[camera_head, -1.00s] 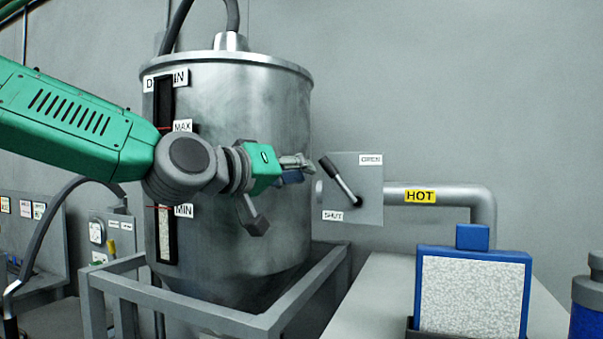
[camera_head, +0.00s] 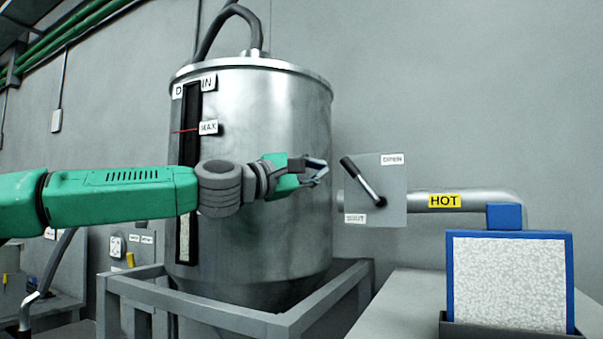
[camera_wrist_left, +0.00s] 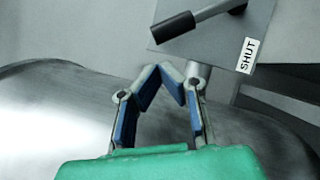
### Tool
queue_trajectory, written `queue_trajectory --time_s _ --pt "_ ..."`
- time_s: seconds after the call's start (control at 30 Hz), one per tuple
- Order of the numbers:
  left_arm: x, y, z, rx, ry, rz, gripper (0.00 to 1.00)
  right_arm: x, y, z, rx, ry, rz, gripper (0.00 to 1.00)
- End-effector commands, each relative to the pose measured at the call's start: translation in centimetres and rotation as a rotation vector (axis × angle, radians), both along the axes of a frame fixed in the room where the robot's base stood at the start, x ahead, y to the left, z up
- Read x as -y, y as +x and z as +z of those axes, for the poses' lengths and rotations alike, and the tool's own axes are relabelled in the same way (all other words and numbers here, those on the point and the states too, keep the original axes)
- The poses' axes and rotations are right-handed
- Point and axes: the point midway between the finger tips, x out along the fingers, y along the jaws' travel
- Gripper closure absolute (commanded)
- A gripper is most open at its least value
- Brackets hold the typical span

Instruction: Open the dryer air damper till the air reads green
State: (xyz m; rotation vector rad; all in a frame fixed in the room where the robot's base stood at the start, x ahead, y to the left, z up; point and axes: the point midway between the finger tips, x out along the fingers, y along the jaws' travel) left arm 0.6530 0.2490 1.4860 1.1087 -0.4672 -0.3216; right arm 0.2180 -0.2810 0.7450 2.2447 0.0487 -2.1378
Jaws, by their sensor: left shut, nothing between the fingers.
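The damper lever (camera_head: 363,182) has a black grip and slants up and left from its pivot on a grey plate (camera_head: 393,172). The plate carries OPEN (camera_head: 391,160) at upper right and SHUT (camera_head: 355,218) at lower left; the grip points between them. My left gripper (camera_head: 324,169) is shut and empty, just left of the grip, apart from it in the head view. In the left wrist view its blue-padded fingers (camera_wrist_left: 163,74) nearly meet at the tips, below the grip (camera_wrist_left: 172,27). My right gripper is not in view. I see no green air reading.
A steel hopper (camera_head: 270,120) stands behind my left arm, in a grey frame (camera_head: 230,318). A pipe marked HOT (camera_head: 480,201) runs right from the plate. A blue-framed filter panel (camera_head: 510,283) stands at lower right.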

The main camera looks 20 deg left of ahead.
Motion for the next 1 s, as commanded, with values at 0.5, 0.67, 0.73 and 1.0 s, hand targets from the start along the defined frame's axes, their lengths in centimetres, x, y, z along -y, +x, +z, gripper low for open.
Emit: queue_trajectory --time_s 0.5,0.67,0.73,1.0 --pt "1.3 2.8 0.6 0.001 -0.001 -0.001 1.0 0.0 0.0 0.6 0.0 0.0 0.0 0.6" --pt "1.4 2.8 0.7 0.001 0.002 -0.001 1.0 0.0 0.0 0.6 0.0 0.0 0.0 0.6" --pt "1.6 2.7 1.0 0.002 0.016 0.0 1.0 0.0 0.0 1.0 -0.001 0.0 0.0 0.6" --pt "3.2 2.6 3.2 0.01 0.194 -0.001 1.0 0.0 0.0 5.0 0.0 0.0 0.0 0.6"
